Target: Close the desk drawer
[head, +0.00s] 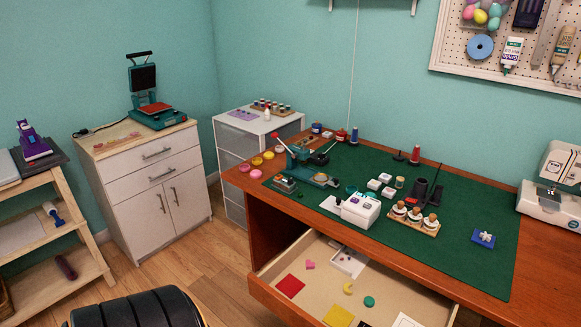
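The desk drawer (268,294) is pulled out from the front of the wooden desk (264,226), at the bottom centre of the head view. Its pale inside shows, with a red square (290,286), a yellow square (338,316), a small white tray (349,262), a pink piece and a teal round piece lying in it. The lower right part of the drawer is cut off by the picture's bottom edge. Neither of my grippers is in view.
A green mat (460,215) with several sewing and craft tools covers the desktop. A black ribbed padded thing (135,310) stands at the bottom left, near the drawer. A white cabinet (150,180) stands by the wall. Wooden floor (215,258) is free between cabinet and desk.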

